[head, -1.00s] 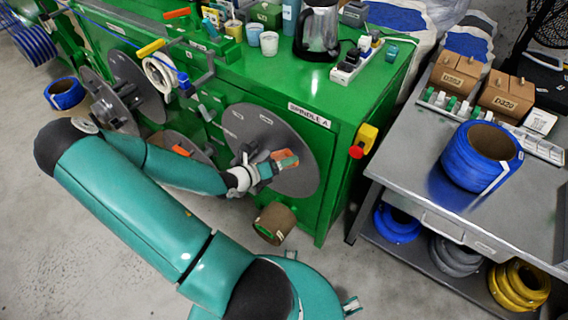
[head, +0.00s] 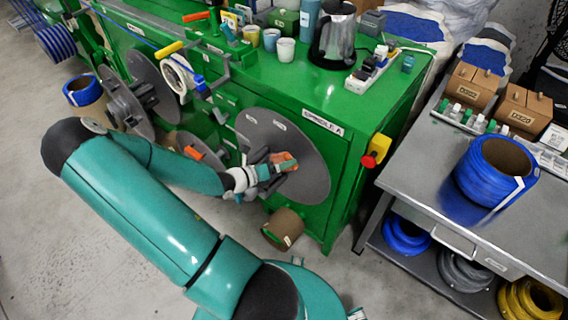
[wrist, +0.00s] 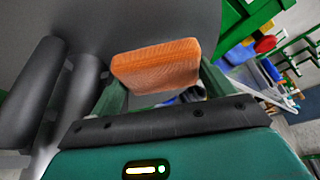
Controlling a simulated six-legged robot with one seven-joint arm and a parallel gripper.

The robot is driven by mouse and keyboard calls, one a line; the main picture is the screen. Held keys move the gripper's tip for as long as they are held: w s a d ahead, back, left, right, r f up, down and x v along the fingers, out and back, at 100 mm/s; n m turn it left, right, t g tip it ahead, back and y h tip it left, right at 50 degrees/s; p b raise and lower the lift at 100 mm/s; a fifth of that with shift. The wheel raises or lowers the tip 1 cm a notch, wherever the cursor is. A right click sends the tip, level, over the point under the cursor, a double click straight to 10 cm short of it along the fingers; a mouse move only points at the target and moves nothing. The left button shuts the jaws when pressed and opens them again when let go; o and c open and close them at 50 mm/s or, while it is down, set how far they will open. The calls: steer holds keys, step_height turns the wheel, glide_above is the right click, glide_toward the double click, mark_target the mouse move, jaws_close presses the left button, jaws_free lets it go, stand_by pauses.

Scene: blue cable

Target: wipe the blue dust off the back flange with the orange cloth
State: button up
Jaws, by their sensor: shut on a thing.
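The orange cloth (wrist: 157,66) is a folded pad between the fingers of my gripper (wrist: 160,90) in the wrist view. My gripper (head: 279,166) is shut on it, and the cloth also shows in the head view (head: 286,161). The large grey round flange (head: 312,176) under the SPINDLE A label is right behind the cloth. In the wrist view the grey flange face (wrist: 110,25) fills the upper left. I cannot tell whether the cloth touches it. I cannot make out blue dust on the flange; part of its face is hidden by my gripper and the cloth.
Grey spindle bars (wrist: 75,95) stand close to the left of my gripper. A red and yellow stop button (head: 375,151) is on the green cabinet to the right. A brown spool (head: 283,229) lies on the floor below. A steel table (head: 430,190) stands at the right.

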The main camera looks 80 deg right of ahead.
steer(key=shift+w+a+f, duration=0.1)
steer(key=shift+w+a, duration=0.25)
steer(key=shift+a, duration=0.4)
steer(key=shift+w+a+f, duration=0.15)
steer(key=shift+w+a, duration=0.25)
steer(key=shift+a, duration=0.3)
steer(key=shift+w+a+f, duration=0.1)
steer(key=shift+w+a, duration=0.25)
steer(key=shift+a, duration=0.4)
steer(key=shift+w+a, duration=0.35)
steer(key=shift+a, duration=0.35)
steer(key=shift+w+a, duration=0.3)
steer(key=shift+a, duration=0.35)
steer(key=shift+s, duration=0.1)
